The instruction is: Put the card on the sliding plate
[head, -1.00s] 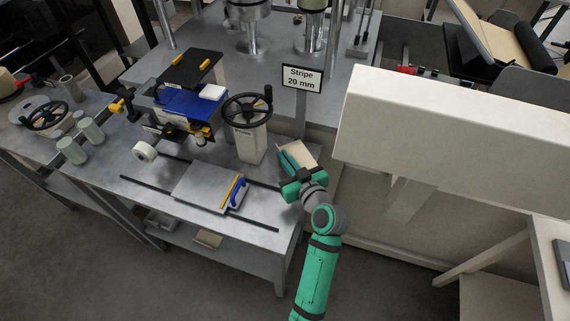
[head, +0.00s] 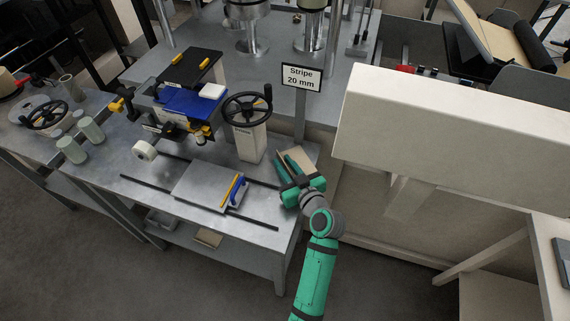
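The card (head: 298,157) is a tan, flat piece near the right end of the grey metal table, below the sign. My gripper (head: 288,166) is green with dark parts and reaches over the card from the front right. Its two fingers look spread apart, with the card showing between and beyond them. I cannot tell whether they touch it. The sliding plate (head: 196,186) is a flat grey plate on dark rails, left of my gripper. It carries a yellow strip (head: 233,188) and a blue handle (head: 239,191) at its right side and is otherwise bare.
A post with a black handwheel (head: 248,108) stands behind the plate. A sign reading "Stripe 20 mm" (head: 300,77) rises behind my gripper. A white tape roll (head: 144,150) lies left of the plate. A large beige block (head: 450,130) bounds the right.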

